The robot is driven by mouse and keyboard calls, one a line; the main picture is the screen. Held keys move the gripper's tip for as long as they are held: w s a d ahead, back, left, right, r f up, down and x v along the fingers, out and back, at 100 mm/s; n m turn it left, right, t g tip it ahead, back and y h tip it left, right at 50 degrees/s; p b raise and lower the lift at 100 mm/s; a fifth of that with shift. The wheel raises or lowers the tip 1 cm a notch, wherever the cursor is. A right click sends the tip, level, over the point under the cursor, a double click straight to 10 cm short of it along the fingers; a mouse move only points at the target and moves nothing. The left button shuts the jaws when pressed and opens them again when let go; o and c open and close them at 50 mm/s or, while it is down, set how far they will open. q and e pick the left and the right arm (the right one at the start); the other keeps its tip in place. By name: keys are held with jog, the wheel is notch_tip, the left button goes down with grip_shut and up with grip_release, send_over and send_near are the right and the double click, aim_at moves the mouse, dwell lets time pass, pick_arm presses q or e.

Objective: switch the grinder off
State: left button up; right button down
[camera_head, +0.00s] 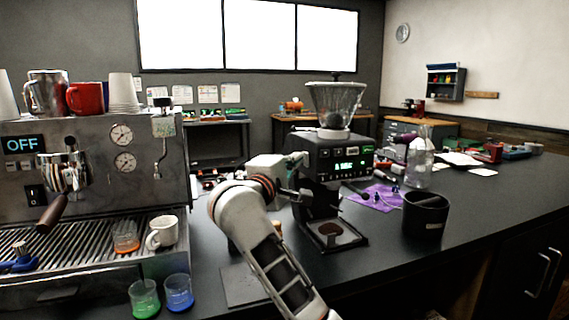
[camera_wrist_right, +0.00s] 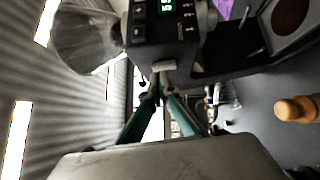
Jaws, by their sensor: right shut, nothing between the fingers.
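The grinder (camera_head: 335,150) is a black box with a clear hopper (camera_head: 335,103) on top and a lit green display on its front. It stands on the dark counter. My right gripper (camera_head: 303,158) is at the grinder's left side, its teal fingers shut and empty. In the right wrist view, the fingertips (camera_wrist_right: 155,88) are close to a small pale knob or switch (camera_wrist_right: 163,66) on the grinder body (camera_wrist_right: 160,25). I cannot tell whether they touch it. The switch is hidden in the head view. My left gripper is not in view.
An espresso machine (camera_head: 90,140) showing OFF stands at left, with cups on top. Green (camera_head: 145,298) and blue (camera_head: 179,291) glasses stand in front. A black bin (camera_head: 425,214), a purple cloth (camera_head: 376,197) and a glass flask (camera_head: 419,170) are right of the grinder.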

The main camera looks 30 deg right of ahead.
jog(key=shift+d, duration=0.15)
jog(key=shift+d+r+m, duration=0.15)
jog(key=shift+m, duration=0.15)
dwell(0.3)
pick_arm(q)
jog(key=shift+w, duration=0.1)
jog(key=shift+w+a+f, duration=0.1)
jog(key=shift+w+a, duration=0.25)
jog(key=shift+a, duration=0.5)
pick_arm(e)
jog(key=s+a+r, duration=0.1)
jog(key=s+a, duration=0.3)
jog(key=a, duration=0.8)
jog(key=shift+s+a+r, duration=0.15)
jog(key=shift+s+a, duration=0.05)
